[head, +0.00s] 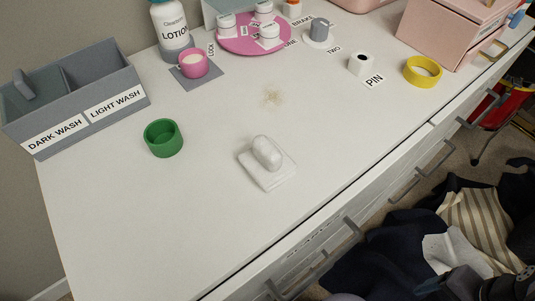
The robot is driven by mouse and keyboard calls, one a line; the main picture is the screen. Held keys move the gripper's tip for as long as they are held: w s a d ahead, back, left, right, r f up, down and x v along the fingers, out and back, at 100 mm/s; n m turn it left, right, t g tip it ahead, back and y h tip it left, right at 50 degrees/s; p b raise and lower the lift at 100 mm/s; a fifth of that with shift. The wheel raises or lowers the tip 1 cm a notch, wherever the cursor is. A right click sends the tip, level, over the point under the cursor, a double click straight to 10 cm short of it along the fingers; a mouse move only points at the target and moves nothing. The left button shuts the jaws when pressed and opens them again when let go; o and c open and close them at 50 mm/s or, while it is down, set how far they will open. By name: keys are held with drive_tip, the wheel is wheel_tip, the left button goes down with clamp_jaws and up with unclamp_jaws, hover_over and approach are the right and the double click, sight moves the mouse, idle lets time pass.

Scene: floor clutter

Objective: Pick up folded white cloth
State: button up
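A white, flat, square pad that looks like the folded white cloth (272,184) lies near the middle of the white dresser top (200,225). A smooth, rounded white object (267,151) rests on it and hides part of its upper surface. Nothing holds either of them. I make out no gripper fingers in the head view. Dark shapes at the lower right corner may be part of my arm, but I cannot tell.
A green cup (163,138) stands left of the pad. A grey sorting box (75,100), lotion bottle (171,28), pink mug (193,65), pink round tray (232,46) and yellow ring (422,72) stand farther back. Clothes (395,250) lie on the floor. The dresser's front left is clear.

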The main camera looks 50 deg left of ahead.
drive_tip(key=a+r+n+p, duration=1)
drive_tip(key=a+r+p, duration=0.1)
drive_tip(key=r+p, duration=0.35)
drive_tip(key=a+r+n+p, duration=1)
drive_tip(key=a+r+p, duration=0.2)
drive_tip(key=r+p, duration=0.3)
wheel_tip(320, 180, up, 8)
drive_tip(key=n+p, duration=1.1)
drive_tip(key=n, duration=0.4)
hover_over(267, 146)
drive_tip(key=w, duration=0.1)
drive_tip(key=shift+w+a, duration=0.1)
drive_tip(key=shift+a, duration=0.1)
drive_tip(key=shift+s+a+n, duration=0.15)
drive_tip(key=shift+s+n, duration=0.25)
drive_tip(key=shift+n, duration=0.1)
drive_tip(key=shift+f+p, duration=0.3)
drive_tip(key=shift+f, duration=0.8)
drive_tip(key=shift+d+f+p, duration=0.25)
drive_tip(key=shift+f+p, duration=0.1)
drive_tip(key=shift+f, duration=0.2)
drive_tip(key=f, duration=0.1)
drive_tip(key=f+p, duration=0.1)
drive_tip(key=f, duration=0.1)
drive_tip(key=shift+s+d, duration=0.1)
drive_tip(key=shift+s, duration=0.1)
drive_tip(key=shift+f, duration=0.55)
drive_tip(key=c, duration=1.2)
